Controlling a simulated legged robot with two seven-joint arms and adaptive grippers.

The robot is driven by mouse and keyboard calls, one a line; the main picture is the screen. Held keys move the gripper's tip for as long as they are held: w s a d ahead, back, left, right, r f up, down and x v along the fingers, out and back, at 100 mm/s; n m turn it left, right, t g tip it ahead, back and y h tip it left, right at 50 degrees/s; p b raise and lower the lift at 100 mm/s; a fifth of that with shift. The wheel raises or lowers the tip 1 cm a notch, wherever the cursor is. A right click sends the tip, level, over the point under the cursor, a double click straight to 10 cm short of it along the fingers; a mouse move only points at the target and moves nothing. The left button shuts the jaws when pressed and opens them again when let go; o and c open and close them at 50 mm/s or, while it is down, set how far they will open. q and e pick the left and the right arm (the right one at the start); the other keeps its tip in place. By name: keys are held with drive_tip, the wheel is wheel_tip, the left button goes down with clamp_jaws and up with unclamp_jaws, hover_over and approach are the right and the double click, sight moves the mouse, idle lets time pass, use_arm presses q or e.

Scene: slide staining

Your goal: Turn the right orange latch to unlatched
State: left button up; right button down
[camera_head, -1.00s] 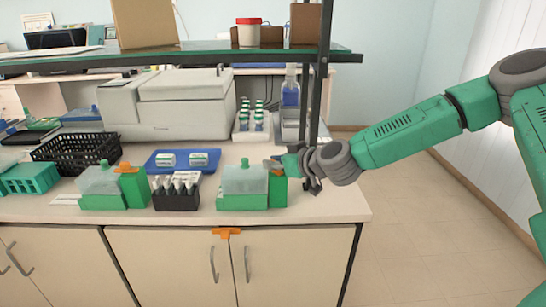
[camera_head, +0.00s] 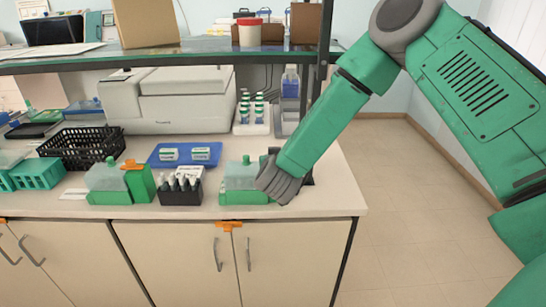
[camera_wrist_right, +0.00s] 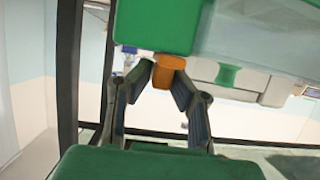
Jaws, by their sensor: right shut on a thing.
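The right green staining box (camera_head: 240,198) stands near the front right of the counter, with a clear lid (camera_head: 236,171) and green knob. Its orange latch is hidden behind my right gripper (camera_head: 265,180) in the head view. In the right wrist view the orange latch (camera_wrist_right: 171,66) sits between the fingertips of my right gripper (camera_wrist_right: 163,72), against the box's green end (camera_wrist_right: 155,25). The right gripper is shut on the latch. My left gripper is not in view.
A black rack of bottles (camera_head: 180,190) stands between the two boxes, with a blue tray (camera_head: 186,154) behind it. A glass shelf (camera_head: 180,56) with a dark post (camera_head: 321,75) is above the counter. The counter's right end (camera_head: 335,190) is clear.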

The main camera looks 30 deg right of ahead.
idle(0.4)
drive_tip(key=c, duration=1.5)
unclamp_jaws()
drive_tip(key=shift+w+f, duration=0.1)
drive_tip(key=shift+c, duration=0.2)
drive_tip(key=shift+s+a+r, duration=0.25)
drive_tip(key=shift+s, duration=0.15)
drive_tip(key=v, duration=1.1)
drive_tip(key=shift+w+f, duration=0.1)
drive_tip(key=shift+w, duration=0.05)
